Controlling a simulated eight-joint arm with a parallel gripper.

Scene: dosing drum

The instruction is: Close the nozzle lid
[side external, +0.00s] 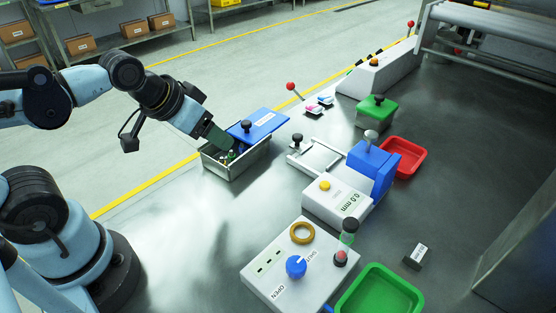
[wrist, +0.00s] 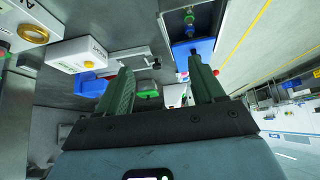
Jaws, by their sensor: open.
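A metal box (side external: 237,170) stands on the bench with a blue lid (side external: 267,122) set back over its far right side, leaving the near left part open. The lid has a black knob (side external: 246,126) and a white label too small to read. Small coloured items show in the opening. My gripper (side external: 221,145), with green fingers, is at the open part of the box, left of the knob. In the wrist view my gripper (wrist: 160,66) is open with nothing between its fingers, and the box (wrist: 174,24) and blue lid (wrist: 203,48) lie beyond the right finger.
A green-lidded box (side external: 376,111) stands further back. A white device with a blue block (side external: 370,168), a red tray (side external: 404,158), a control box with a blue dial (side external: 296,266) and a green tray (side external: 378,295) occupy the right and front. Bare bench lies left of the control box.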

